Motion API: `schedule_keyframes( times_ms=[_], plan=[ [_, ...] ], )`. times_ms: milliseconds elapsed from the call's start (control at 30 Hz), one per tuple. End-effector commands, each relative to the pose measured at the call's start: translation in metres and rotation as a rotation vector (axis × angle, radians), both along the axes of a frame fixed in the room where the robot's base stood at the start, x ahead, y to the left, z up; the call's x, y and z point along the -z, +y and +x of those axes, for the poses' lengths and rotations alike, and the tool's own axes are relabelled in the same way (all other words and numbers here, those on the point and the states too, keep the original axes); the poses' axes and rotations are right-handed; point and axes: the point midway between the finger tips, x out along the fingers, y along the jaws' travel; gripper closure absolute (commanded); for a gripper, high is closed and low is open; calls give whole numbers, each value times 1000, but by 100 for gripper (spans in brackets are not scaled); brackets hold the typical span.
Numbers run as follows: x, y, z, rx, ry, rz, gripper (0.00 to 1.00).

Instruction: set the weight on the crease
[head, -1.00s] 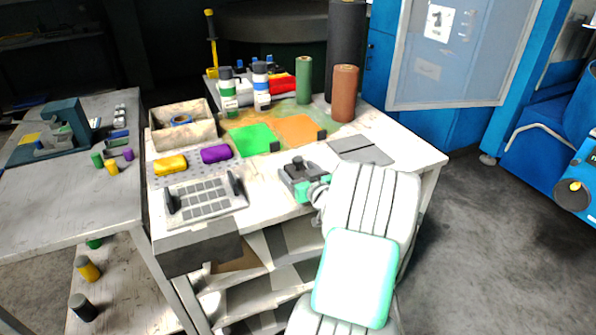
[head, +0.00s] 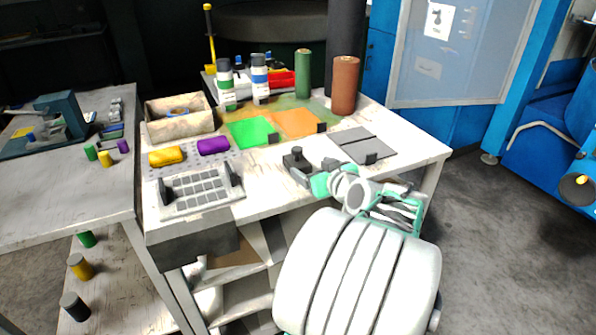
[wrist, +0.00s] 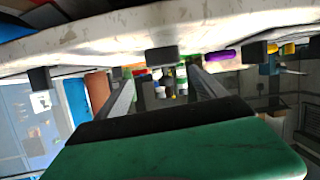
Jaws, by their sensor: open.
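The weight (head: 297,157), a dark block with a knob on top, stands on the white table near its front edge. The grey sheet (head: 350,140) lies flat to its right, with a dark crease line (head: 362,146) across it. A small black block (head: 371,158) stands at the sheet's front edge. My gripper (head: 299,174) is open, low at the table's front edge, just in front of the weight; I cannot tell whether they touch. In the wrist view its two fingers (wrist: 161,76) are apart with nothing clearly held between them. The weight is not clearly identifiable there.
Green (head: 252,132) and orange (head: 297,123) sheets lie behind the weight, each with a black block. A grey rack (head: 200,190) is at the left. A brown roll (head: 345,85) and a green roll (head: 303,73) stand at the back. The table's right corner is clear.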

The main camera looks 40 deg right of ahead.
Motion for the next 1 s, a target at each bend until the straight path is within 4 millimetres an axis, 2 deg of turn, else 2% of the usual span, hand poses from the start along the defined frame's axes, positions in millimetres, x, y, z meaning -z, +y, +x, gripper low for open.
schedule_keyframes(
  times_ms=[167,533,800,1000],
  plan=[
    [8,0,14,8,0,70,20],
    [25,-12,69,9,-1,66,20],
    [26,-14,73,9,-3,66,21],
    [25,-14,73,10,-3,65,37]
  ],
)
